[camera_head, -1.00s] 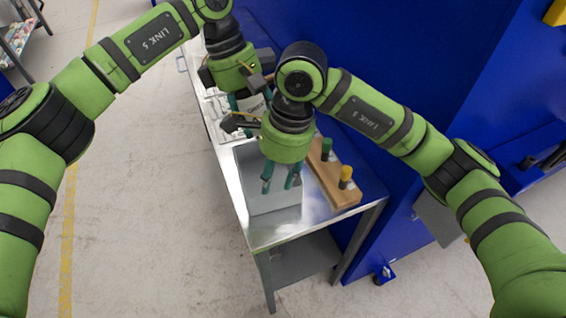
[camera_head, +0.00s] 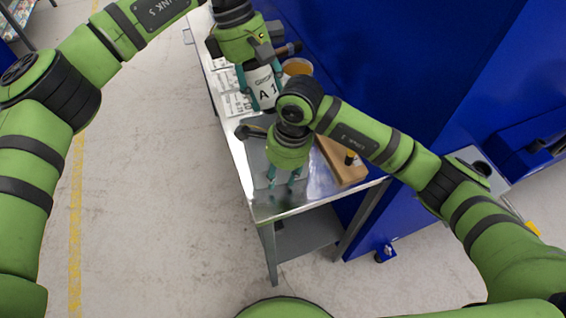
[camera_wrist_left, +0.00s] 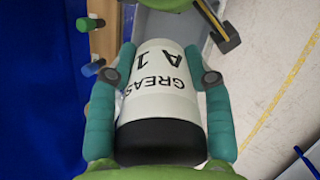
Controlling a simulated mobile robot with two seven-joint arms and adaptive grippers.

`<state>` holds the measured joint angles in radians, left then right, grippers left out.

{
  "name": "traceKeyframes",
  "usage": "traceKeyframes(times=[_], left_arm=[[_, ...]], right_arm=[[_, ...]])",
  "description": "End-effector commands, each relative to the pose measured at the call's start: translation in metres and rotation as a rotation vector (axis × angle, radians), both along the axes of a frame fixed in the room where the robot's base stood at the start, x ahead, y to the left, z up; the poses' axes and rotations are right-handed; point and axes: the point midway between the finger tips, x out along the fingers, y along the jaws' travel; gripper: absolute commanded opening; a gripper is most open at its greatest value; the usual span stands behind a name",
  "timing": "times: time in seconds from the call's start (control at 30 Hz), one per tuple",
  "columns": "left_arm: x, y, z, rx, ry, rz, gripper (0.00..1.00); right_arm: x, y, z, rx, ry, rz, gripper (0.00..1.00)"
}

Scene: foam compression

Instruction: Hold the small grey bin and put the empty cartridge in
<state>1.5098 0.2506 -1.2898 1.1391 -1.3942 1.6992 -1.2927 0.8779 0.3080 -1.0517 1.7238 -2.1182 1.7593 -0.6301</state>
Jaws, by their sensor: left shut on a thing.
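My left gripper (camera_head: 262,90) is shut on a white cartridge (camera_head: 264,88) marked "GREASE A 1", over the far part of the metal table. In the left wrist view, the cartridge (camera_wrist_left: 165,82) lies between both teal fingers (camera_wrist_left: 161,100), with its black end toward the camera. My right gripper (camera_head: 282,182) points down over the near end of the table, its fingers apart with nothing visible between them.
Printed sheets (camera_head: 236,103) lie on the left. The table's near edge is open.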

Motion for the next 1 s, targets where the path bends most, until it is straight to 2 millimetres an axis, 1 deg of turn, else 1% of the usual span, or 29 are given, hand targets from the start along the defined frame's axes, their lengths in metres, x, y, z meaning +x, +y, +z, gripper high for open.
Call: traceKeyframes(times=[0.3,0.4,0.63,0.73,0.87,1.0], left_arm=[[0.000,0.000,0.001,-0.001,-0.002,0.000,0.00],[0.000,0.000,0.001,-0.001,-0.001,-0.001,0.00],[0.000,0.000,0.000,-0.001,-0.001,0.003,0.00],[0.001,-0.001,-0.005,0.004,-0.001,0.048,0.00],[0.006,-0.003,-0.021,0.015,-0.003,0.205,0.00],[0.012,-0.006,-0.038,0.014,-0.004,0.408,0.00]], right_arm=[[0.000,0.001,-0.003,0.000,0.000,0.001,0.37],[0.000,0.001,-0.003,0.000,0.000,0.001,0.00],[0.000,0.000,-0.002,0.000,0.000,0.000,0.00],[0.000,0.000,-0.002,0.000,0.000,0.000,0.00],[0.000,0.000,-0.002,0.000,0.000,0.000,0.00],[0.000,0.000,-0.002,0.000,0.000,0.000,0.00]])
